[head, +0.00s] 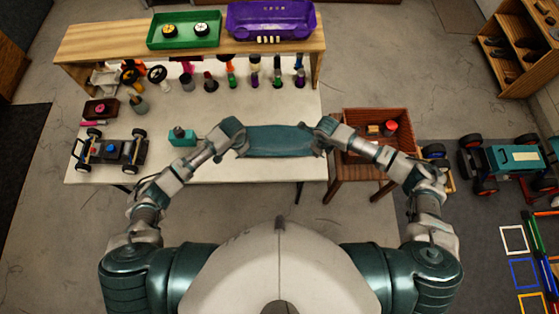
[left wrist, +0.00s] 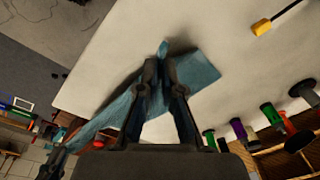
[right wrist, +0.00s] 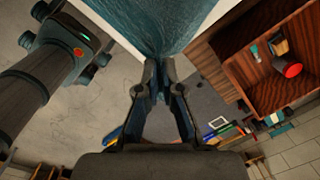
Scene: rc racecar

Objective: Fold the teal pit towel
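The teal towel (head: 280,141) is stretched between my two grippers above the front right part of the white table (head: 235,172). My left gripper (head: 240,146) is at its left end. In the left wrist view its fingertips (left wrist: 163,62) are close together on the towel (left wrist: 203,72), with a small teal fold standing up between them. My right gripper (head: 322,141) is at the right end. In the right wrist view its fingertips (right wrist: 157,66) are shut on a gathered edge of the towel (right wrist: 165,22). Whether the towel touches the table is unclear.
A small teal item (head: 182,136) and a toy car (head: 110,149) lie on the table's left. Several bottles (head: 232,78) line the back, below a wooden shelf with a green tray (head: 184,30) and purple bin (head: 271,20). A wooden crate (head: 373,119) stands right of the table.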

